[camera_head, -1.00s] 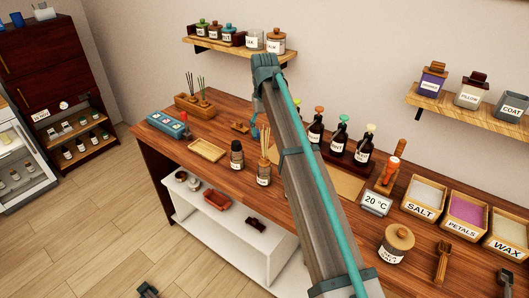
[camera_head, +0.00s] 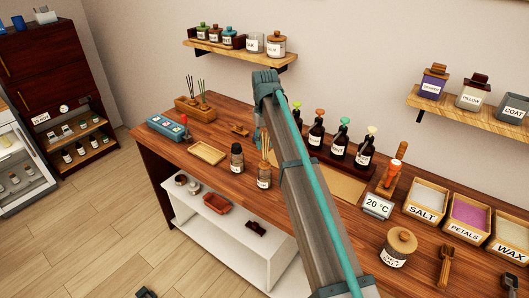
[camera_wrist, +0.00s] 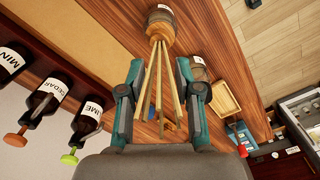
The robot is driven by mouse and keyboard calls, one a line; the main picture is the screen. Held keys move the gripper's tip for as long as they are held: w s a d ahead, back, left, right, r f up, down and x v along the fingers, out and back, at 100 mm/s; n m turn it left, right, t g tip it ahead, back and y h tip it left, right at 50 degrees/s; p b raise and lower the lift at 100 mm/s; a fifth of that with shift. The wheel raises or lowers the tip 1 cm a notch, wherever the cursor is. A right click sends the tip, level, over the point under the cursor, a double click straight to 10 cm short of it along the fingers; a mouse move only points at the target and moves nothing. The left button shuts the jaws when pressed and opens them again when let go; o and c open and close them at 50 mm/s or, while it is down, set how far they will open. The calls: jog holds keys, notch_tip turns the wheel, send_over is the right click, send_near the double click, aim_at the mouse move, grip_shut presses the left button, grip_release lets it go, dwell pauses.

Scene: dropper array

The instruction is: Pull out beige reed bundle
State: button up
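The beige reed bundle (camera_head: 265,150) stands fanned out in a brown labelled bottle (camera_head: 264,176) on the wooden counter. In the wrist view the reeds (camera_wrist: 160,84) run between the two fingers of my gripper (camera_wrist: 160,72), from the bottle (camera_wrist: 160,32) at the top. The fingers are spread, one on each side of the reeds, with gaps showing. In the head view my gripper (camera_head: 259,138) is at the reeds' upper part, mostly hidden by my arm.
A dark bottle (camera_head: 237,157) stands close to the left of the reed bottle. Several pump bottles (camera_head: 339,139) stand in a rack to the right. A wooden holder (camera_head: 194,107) with dark reeds is at the back left. A small tray (camera_head: 207,152) lies on the counter.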

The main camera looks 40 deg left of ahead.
grip_shut()
jog(key=shift+r+p, duration=0.5)
jog(key=shift+r, duration=0.3)
dwell(0.6)
jog(key=shift+r+p, duration=2)
jog(key=shift+r, duration=2.25)
